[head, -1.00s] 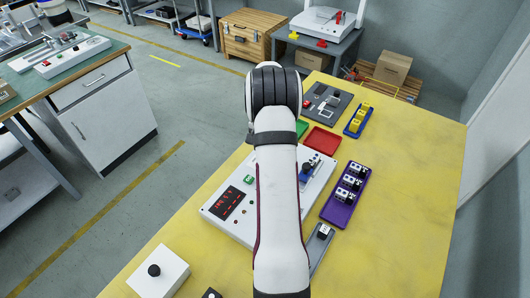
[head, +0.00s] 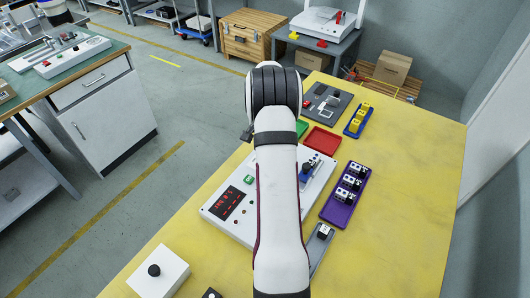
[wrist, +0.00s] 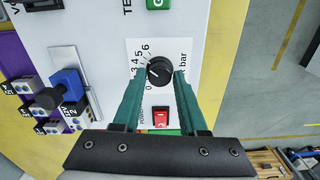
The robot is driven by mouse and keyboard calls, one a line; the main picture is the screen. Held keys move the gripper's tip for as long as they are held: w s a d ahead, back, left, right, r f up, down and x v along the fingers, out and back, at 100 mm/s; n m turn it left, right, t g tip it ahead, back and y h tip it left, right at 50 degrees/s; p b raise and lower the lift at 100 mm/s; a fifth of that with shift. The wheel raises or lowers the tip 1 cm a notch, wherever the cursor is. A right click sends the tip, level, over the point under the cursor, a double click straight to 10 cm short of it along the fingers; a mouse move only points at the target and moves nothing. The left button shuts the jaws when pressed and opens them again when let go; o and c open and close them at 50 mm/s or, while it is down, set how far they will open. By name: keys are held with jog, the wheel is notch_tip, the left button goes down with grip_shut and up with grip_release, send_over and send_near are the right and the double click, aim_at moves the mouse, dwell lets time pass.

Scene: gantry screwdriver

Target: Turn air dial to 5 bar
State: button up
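The air dial (wrist: 160,70) is a round black knob on the white panel (wrist: 100,30), with a printed scale marked bar; 3 to 6 can be read beside it. Its pointer setting is too small to read for sure. My gripper (wrist: 160,75) has two teal fingers, one on each side of the knob. They look open around it, and I cannot tell whether they touch it. In the head view my arm hides the dial and gripper; the white panel (head: 222,225) shows on both sides of the arm.
A red power switch (wrist: 161,117) sits close to the dial, and a green button (wrist: 160,3) lies beyond it. A blue-topped part (wrist: 68,85) stands on the panel to the left. A purple tray (head: 335,212), red tray (head: 322,140) and white box (head: 158,275) are on the yellow table.

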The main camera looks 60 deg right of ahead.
jog(key=o, duration=0.3)
notch_tip(320, 180, up, 16)
jog(key=shift+f, duration=0.1)
dwell(0.4)
